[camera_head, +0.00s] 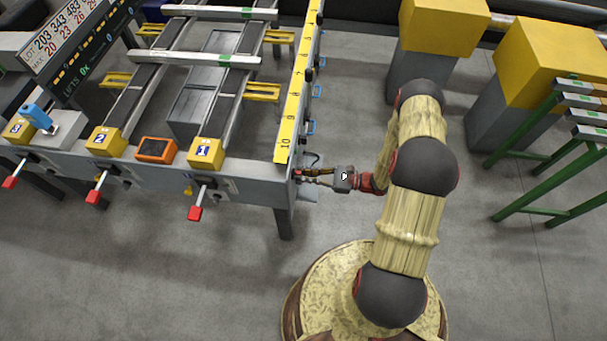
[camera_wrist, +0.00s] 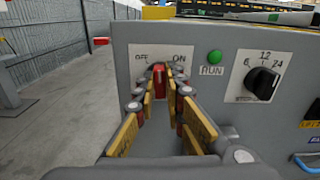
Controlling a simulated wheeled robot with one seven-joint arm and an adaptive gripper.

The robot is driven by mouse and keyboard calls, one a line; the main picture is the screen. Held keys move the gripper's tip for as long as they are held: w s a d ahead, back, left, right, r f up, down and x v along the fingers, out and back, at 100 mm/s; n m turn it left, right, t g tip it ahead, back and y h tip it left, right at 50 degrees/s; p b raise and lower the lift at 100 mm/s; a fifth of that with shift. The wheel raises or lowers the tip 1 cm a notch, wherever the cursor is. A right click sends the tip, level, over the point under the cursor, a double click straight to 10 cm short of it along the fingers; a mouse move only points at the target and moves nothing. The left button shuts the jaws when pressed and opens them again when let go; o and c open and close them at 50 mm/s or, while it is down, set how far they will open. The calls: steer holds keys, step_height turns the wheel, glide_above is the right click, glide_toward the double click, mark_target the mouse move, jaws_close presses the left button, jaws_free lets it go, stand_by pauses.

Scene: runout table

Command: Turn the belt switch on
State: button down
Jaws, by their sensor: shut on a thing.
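The belt switch is a red lever (camera_wrist: 158,77) on a pale plate marked OFF at left and ON at right, on the end of a grey box. The lever stands about upright between the two words, its lower part partly hidden by the fingers. My gripper (camera_wrist: 160,88) is shut on the lever, one finger on each side. In the head view my gripper (camera_head: 312,178) reaches left to the right end of the table's grey front beam (camera_head: 245,187); the lever itself is hidden there.
A green RUN lamp (camera_wrist: 214,57) and a black dial (camera_wrist: 263,82) marked 6, 12, 24 sit right of the switch. Red levers (camera_head: 196,212) stick out along the beam's front. Yellow-topped blocks (camera_head: 443,35) and green stands (camera_head: 545,150) stand at right.

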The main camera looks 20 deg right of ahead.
steer(key=shift+w+d+f+m+p, duration=0.1)
steer(key=shift+m+p, duration=0.1)
steer(key=shift+m, duration=2.25)
steer(key=shift+w+m+p, duration=0.1)
steer(key=shift+m+p, duration=0.1)
steer(key=shift+m, duration=2.25)
steer(key=c, duration=1.8)
jaws_free()
steer(key=shift+c, duration=0.2)
steer(key=v, duration=1.2)
